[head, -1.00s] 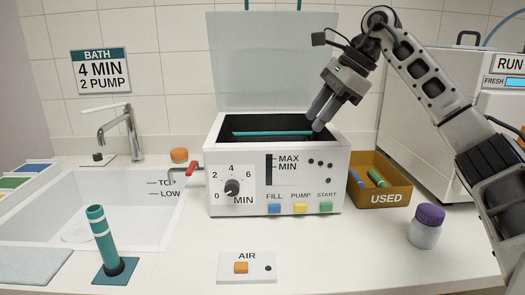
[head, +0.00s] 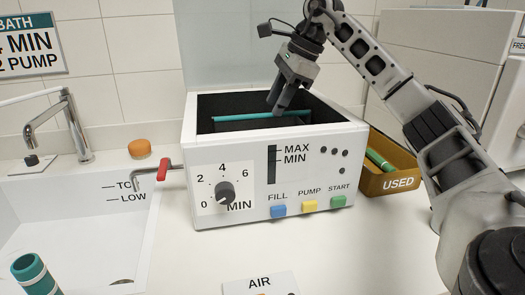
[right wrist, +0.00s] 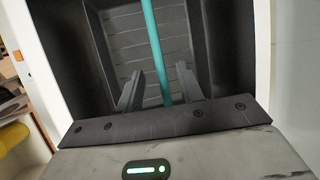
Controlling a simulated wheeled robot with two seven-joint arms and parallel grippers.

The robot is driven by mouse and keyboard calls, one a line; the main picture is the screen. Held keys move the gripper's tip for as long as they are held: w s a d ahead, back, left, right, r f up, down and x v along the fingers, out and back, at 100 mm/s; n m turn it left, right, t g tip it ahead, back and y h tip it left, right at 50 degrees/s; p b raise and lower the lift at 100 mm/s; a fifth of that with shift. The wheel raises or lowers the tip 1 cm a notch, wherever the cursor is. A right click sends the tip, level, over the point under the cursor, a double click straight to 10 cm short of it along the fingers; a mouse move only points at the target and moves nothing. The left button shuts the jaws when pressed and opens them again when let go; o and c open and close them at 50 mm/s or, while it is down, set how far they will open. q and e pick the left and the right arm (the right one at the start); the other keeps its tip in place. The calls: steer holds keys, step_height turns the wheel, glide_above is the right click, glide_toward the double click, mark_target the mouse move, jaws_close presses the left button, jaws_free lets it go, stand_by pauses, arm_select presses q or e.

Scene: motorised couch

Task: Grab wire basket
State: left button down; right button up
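The wire basket shows mainly as a teal bar (head: 262,117) inside the open white bath (head: 271,150). The bath's front wall hides the rest in the head view. My right gripper (head: 277,111) points down into the bath, its fingers at the teal bar. In the right wrist view, the open fingers (right wrist: 159,88) stand on either side of the teal bar (right wrist: 154,45), with a gap on each side. A grey slatted surface (right wrist: 130,45) lies below; I cannot tell whether it is basket or bath floor. My left gripper is not in view.
The bath's raised lid (head: 225,45) stands behind it. A red-handled lever (head: 163,169) sticks out left, towards the sink (head: 75,225). A brown USED bin (head: 390,180) stands right of the bath. A teal cylinder (head: 35,272) is at the lower left.

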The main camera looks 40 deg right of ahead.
steer(key=shift+x, duration=3.15)
jaws_close()
